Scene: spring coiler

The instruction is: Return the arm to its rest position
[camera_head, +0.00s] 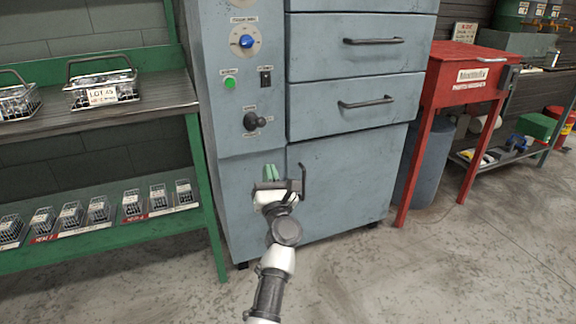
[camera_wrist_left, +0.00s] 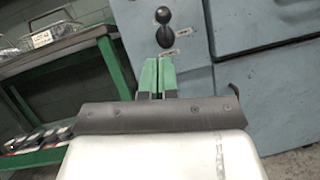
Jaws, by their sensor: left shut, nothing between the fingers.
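My left gripper (camera_head: 270,171) is raised in front of the lower part of the grey-blue cabinet (camera_head: 346,178). Its green fingers are together and hold nothing. In the left wrist view the shut fingers (camera_wrist_left: 158,64) point at the cabinet front, below a black knob (camera_wrist_left: 165,36). My white and dark arm reaches up from the bottom of the head view. I cannot tell whether the fingertips touch the cabinet. My right gripper is not in view.
The cabinet has drawers with dark handles (camera_head: 367,102), a green button (camera_head: 230,83) and a blue dial (camera_head: 246,41). A green shelf rack (camera_head: 205,190) with wire baskets (camera_head: 103,86) stands left. A red stand (camera_head: 462,76) is at right. The concrete floor in front is clear.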

